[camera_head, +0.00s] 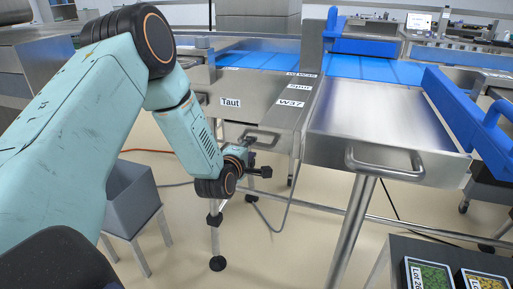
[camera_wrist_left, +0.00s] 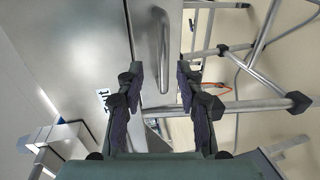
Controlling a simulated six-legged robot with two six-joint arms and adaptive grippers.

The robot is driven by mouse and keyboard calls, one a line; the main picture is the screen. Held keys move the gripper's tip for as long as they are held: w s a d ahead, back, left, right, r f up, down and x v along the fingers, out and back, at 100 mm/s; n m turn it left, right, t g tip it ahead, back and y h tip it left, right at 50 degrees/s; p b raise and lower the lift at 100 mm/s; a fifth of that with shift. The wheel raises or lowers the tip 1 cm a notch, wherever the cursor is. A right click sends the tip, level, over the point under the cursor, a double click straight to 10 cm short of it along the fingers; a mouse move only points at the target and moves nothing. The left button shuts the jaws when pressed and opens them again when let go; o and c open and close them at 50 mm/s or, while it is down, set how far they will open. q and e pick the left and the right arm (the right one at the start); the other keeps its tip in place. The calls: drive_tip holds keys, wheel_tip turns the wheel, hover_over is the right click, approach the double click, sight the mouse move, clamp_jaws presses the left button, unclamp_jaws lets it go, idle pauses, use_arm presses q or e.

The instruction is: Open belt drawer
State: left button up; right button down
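My left gripper (camera_wrist_left: 160,72) is open, with one finger on each side of the handle's lower end in the picture. Gaps show on both sides, and I see no contact. I cannot tell the remaining depth. My right gripper is not in view.
A metal tray-like drawer (camera_head: 378,115) with its own handle (camera_head: 385,172) stands out at the right. A leg (camera_head: 352,225) stands below it. A grey bin (camera_head: 133,196) is at the left.

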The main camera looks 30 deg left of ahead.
sight(255, 145)
use_arm(q)
drive_tip(key=x, duration=0.1)
drive_tip(key=b+x, duration=0.1)
drive_tip(key=x, duration=0.3)
drive_tip(key=shift+s+f+b, duration=0.1)
drive_tip(key=shift+f+b, duration=0.2)
drive_tip(key=shift+w, duration=0.3)
drive_tip(key=shift+w+a, duration=0.15)
drive_tip(key=shift+a, duration=0.2)
drive_tip(key=shift+w+d, duration=0.1)
drive_tip(key=shift+d, duration=0.05)
drive_tip(key=shift+c, duration=0.2)
drive_tip(key=shift+c, duration=0.7)
drive_tip(key=c, duration=0.3)
clamp_jaws()
